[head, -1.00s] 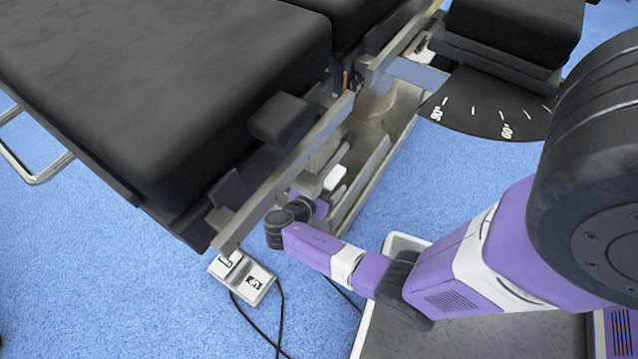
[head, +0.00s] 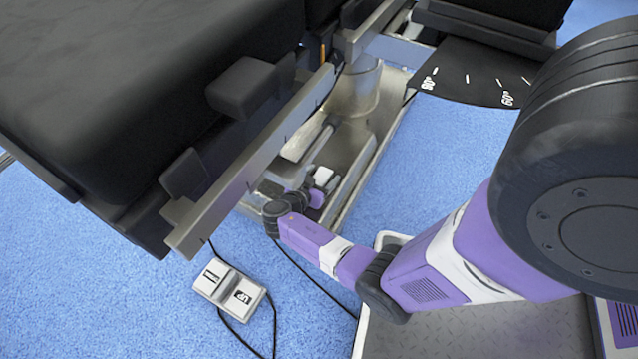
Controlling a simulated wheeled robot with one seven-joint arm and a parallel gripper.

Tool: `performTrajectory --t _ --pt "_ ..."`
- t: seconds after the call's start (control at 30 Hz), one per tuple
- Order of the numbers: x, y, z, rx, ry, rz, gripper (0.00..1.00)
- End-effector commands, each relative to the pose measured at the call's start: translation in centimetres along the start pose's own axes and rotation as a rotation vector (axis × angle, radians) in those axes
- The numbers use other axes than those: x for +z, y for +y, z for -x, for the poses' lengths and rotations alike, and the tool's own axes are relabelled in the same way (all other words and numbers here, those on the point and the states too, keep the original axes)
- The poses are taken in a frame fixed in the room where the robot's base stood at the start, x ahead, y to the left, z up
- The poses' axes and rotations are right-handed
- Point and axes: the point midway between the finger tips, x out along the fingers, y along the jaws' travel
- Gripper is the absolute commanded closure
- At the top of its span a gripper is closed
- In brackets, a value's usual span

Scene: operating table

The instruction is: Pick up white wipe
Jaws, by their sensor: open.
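A small white piece (head: 323,176), possibly the white wipe, shows at the inner edge of the operating table's metal base (head: 350,190). At this size I cannot tell whether it is cloth, or whether it touches my gripper. My gripper (head: 314,190) is at the far end of my purple arm, low beside the base and just below the white piece. It is open, but its fingers are small and partly hidden behind my dark wrist joint. I see nothing held in it.
The black table top (head: 130,80) and its metal side rail (head: 250,160) overhang the area left of my gripper. A foot pedal (head: 232,290) with black cables lies on the blue floor. A black angle-marked plate (head: 470,85) is at upper right. Open floor lies right of the base.

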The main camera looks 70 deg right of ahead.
Motion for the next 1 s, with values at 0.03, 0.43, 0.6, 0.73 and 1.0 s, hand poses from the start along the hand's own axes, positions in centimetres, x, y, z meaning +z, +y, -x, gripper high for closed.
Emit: performTrajectory --t 0.03,0.43,0.6,0.73,1.0 --pt "0.0 0.0 -0.2 0.001 0.000 0.000 0.29" --pt "-0.1 0.0 -0.2 0.000 0.000 0.000 0.66" --pt "-0.1 0.0 -0.2 0.000 0.000 0.000 0.93" --pt "-0.1 0.0 -0.2 0.000 0.000 0.000 0.93" --pt "-1.2 0.0 0.3 -0.001 0.001 0.000 0.93"
